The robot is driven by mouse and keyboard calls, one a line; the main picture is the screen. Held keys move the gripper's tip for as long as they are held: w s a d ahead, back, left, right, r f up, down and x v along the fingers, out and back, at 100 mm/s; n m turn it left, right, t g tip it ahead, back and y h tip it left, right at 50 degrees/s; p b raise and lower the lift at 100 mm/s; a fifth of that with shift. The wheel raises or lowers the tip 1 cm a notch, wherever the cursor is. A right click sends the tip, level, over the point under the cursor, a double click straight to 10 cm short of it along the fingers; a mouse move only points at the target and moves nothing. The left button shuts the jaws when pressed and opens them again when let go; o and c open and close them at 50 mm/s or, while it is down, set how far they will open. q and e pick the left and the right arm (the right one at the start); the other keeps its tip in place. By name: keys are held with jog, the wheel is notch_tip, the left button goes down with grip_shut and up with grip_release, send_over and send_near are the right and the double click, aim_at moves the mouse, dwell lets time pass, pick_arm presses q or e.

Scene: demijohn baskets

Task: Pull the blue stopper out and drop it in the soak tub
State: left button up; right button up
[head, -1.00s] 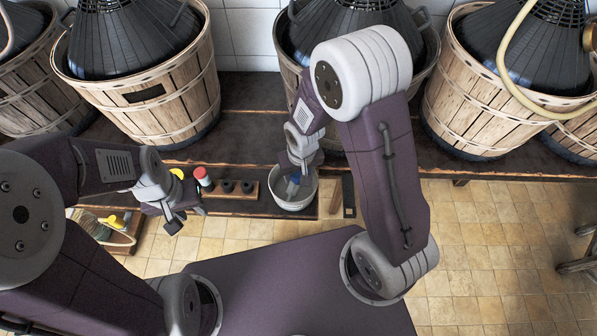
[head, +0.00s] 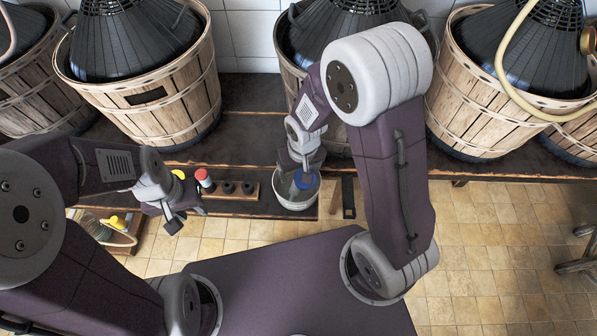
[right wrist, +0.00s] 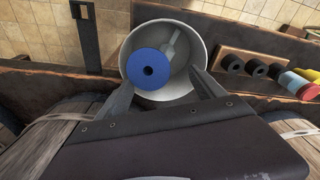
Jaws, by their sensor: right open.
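The blue stopper (head: 304,180) shows just below my right gripper (head: 300,174), over the mouth of the grey soak tub (head: 283,201). In the right wrist view the stopper (right wrist: 148,70) has a round blue face with a dark centre hole, and lies within the outline of the tub (right wrist: 200,35). My right gripper (right wrist: 162,82) is open, with its fingers apart around the stopper's lower part of the picture. I cannot tell whether the stopper rests in the tub or is still in the air. My left gripper (head: 180,218) hangs at the left, away from the tub; its jaw state is unclear.
A wooden rack (head: 238,196) with several dark stoppers stands left of the tub, beside a red-topped item (head: 204,178). A pale rod-like item (right wrist: 171,45) is in the tub. Demijohns in wicker baskets (head: 150,112) line the bench behind. Tiled floor (head: 490,240) at right is mostly clear.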

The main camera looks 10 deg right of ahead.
jog(key=r, duration=0.3)
jog(key=r+p, duration=0.1)
jog(key=shift+s+r, duration=0.25)
jog(key=shift+s, duration=0.1)
pick_arm(q)
notch_tip(320, 180, up, 2)
pick_arm(e)
jog(key=d+r, duration=0.1)
jog(key=w+d+r+m, duration=0.1)
jog(key=shift+d+t, duration=0.3)
jog(key=s+d+r+g, duration=0.1)
jog(key=s+d+r, duration=0.1)
jog(key=s+d, duration=0.5)
pick_arm(q)
notch_tip(320, 180, up, 20)
jog(key=p, duration=2)
pick_arm(e)
notch_tip(320, 180, up, 19)
jog(key=s+a, duration=0.1)
jog(key=a, duration=0.1)
jog(key=shift+s+a+r, duration=0.15)
jog(key=shift+a+r, duration=0.05)
